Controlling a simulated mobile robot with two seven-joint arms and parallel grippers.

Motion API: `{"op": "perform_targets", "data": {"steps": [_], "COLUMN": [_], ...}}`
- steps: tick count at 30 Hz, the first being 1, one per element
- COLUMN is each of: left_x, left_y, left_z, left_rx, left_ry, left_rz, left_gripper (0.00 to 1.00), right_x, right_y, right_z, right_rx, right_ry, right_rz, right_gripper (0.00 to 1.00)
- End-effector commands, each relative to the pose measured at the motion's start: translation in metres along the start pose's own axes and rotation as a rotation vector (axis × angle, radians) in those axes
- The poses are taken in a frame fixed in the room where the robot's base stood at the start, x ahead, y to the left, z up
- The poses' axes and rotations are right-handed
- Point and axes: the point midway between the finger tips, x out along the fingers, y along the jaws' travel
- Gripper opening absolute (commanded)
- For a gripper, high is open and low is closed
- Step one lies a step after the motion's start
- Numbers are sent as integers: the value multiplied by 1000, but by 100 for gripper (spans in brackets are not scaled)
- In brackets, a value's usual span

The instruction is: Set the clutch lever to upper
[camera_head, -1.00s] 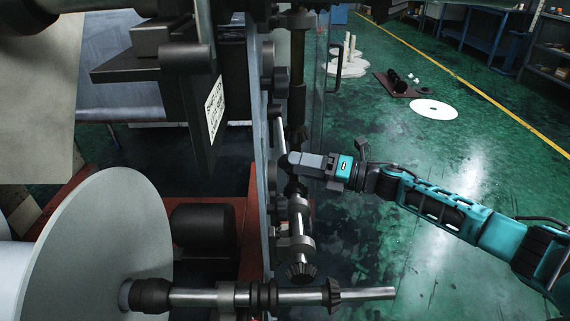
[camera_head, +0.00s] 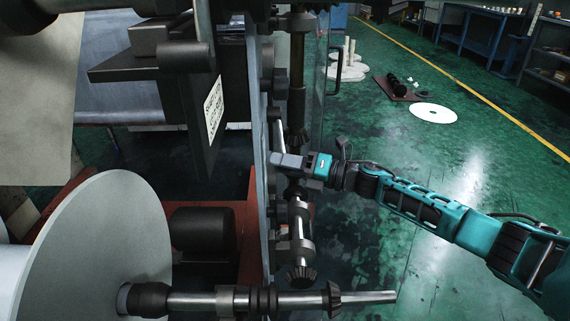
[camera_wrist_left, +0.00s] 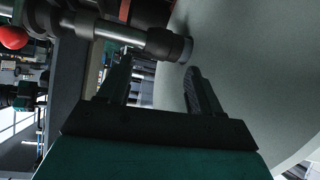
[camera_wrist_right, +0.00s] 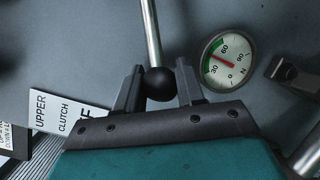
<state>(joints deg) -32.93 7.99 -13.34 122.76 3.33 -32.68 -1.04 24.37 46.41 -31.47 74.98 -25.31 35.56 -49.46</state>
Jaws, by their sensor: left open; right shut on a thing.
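The clutch lever is a thin metal rod (camera_wrist_right: 150,35) with a black ball knob (camera_wrist_right: 159,84) in the right wrist view. My right gripper (camera_wrist_right: 157,92) is shut on the ball knob, one finger on each side. A white label (camera_wrist_right: 52,112) reading "UPPER" and "CLUTCH" lies left of the knob, partly covered by my gripper. In the head view my right gripper (camera_head: 276,161) reaches left to the machine's side panel; the knob is hidden there. My left gripper (camera_wrist_left: 155,72) is open and empty, near a large grey disc (camera_wrist_left: 260,80) and a shaft end.
A round gauge (camera_wrist_right: 229,58) with a red needle is right of the knob. In the head view a bevel-geared shaft (camera_head: 360,297) sticks out below my right gripper. A red knob (camera_wrist_left: 13,37) shows in the left wrist view. Green floor right of the machine is mostly clear.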

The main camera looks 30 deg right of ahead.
Motion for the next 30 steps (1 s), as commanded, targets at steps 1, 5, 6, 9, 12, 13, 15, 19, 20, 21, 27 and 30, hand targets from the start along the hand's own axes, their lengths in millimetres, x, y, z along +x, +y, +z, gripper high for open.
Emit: {"op": "perform_targets", "data": {"steps": [1,5,6,9,12,13,15,19,20,21,27,30], "left_x": [0,0,0,0,0,0,0,-1,-2,-3,-14,-21], "left_y": [0,0,0,-1,-1,-1,-1,-1,-1,-1,-4,-9], "left_z": [0,0,0,-1,-1,-1,-1,-2,-4,-6,-23,-21], "left_rx": [0,0,0,0,0,0,0,0,0,0,1,9], "left_ry": [1,1,2,2,2,2,2,2,3,4,19,5], "left_rz": [0,-1,-1,-1,-2,-2,-2,-3,-3,-3,-14,-29], "left_gripper": [65,65,65,65,65,65,65,65,65,65,65,65], "right_x": [0,0,0,0,0,0,0,0,0,-1,-1,-2], "right_y": [0,0,0,0,0,0,0,1,2,3,15,24], "right_z": [0,0,0,0,0,0,0,1,1,2,8,12], "right_rx": [0,0,0,0,0,0,0,4,7,13,76,132], "right_ry": [0,0,0,0,0,0,0,1,2,3,16,28], "right_rz": [0,0,0,0,0,0,0,-2,-3,-4,-25,-42], "right_gripper": [27,14,10,1,0,0,0,0,0,0,0,0]}}
